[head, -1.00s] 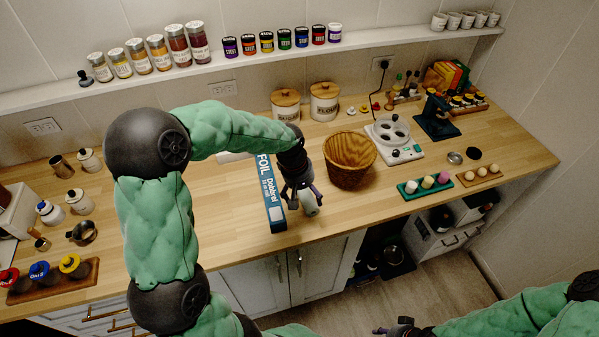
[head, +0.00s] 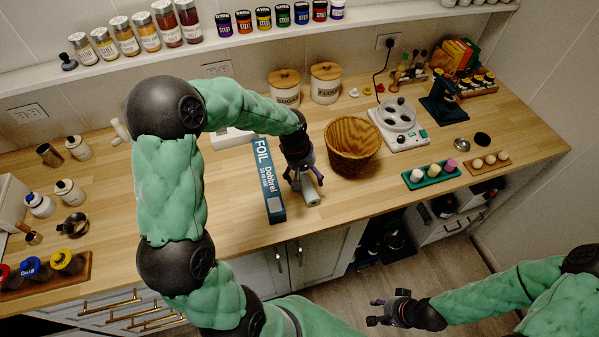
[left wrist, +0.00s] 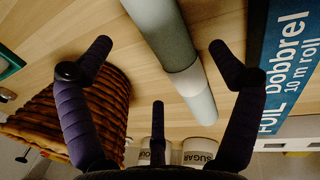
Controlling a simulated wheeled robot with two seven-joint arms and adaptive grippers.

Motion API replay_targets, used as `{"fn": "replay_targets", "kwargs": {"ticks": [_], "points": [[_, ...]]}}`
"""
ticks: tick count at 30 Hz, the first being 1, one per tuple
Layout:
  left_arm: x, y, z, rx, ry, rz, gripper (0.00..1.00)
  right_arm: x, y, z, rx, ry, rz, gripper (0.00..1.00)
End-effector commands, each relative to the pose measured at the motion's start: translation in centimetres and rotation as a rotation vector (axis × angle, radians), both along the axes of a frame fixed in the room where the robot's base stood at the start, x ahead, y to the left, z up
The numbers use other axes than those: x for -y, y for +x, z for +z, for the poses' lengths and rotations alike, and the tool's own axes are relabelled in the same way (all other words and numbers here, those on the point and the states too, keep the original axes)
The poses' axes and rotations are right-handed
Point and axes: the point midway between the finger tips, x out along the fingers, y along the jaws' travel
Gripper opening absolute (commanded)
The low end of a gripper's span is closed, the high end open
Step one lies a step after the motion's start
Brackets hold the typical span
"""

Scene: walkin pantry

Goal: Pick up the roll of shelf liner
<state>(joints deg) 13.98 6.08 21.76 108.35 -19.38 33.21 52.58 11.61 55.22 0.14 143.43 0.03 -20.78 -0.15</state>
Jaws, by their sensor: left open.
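The roll of shelf liner (head: 311,195) is a pale grey-green cylinder lying on the wooden counter, partly hidden by my left gripper in the head view. In the left wrist view the roll (left wrist: 164,30) has a white band around it and runs between my spread fingers. My left gripper (head: 304,180) is open above the roll, its fingers on either side, with a visible gap to it in the wrist view (left wrist: 162,58). My right gripper (head: 380,311) is away from the counter, low in the head view, with its fingers apart and empty.
A blue foil box (head: 268,182) lies close left of the roll. A wicker basket (head: 352,148) stands close on the right. Lidded canisters (head: 325,84) stand behind. The counter's front edge is near the roll. Bare counter (head: 225,215) lies left of the foil box.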

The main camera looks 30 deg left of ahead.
Motion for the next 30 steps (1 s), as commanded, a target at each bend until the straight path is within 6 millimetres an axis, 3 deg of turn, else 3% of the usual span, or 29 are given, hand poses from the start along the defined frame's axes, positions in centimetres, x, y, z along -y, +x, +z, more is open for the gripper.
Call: {"fn": "replay_targets", "kwargs": {"ticks": [9,16,17,21,24,30], "points": [[0.2,0.4,-4.3,-0.002,-0.001,0.0,0.91,0.0,0.0,-1.0,0.0,0.0,0.0,0.4],[0.3,0.5,-4.4,0.0,0.0,0.001,0.91,0.0,0.0,-1.0,0.0,0.0,0.0,0.4],[0.3,0.5,-4.4,0.0,0.0,0.0,0.88,0.0,0.0,-1.0,0.0,0.0,0.0,0.4],[0.3,0.5,-4.4,-0.001,-0.001,0.0,0.49,0.0,0.0,-1.0,0.0,0.0,0.0,0.4],[0.3,0.5,-4.4,-0.001,-0.001,0.0,0.25,0.0,0.0,-1.0,0.0,0.0,0.0,0.4],[0.3,0.5,-4.4,-0.001,-0.001,0.0,0.24,0.0,0.0,-1.0,0.0,0.0,0.0,0.4]]}}
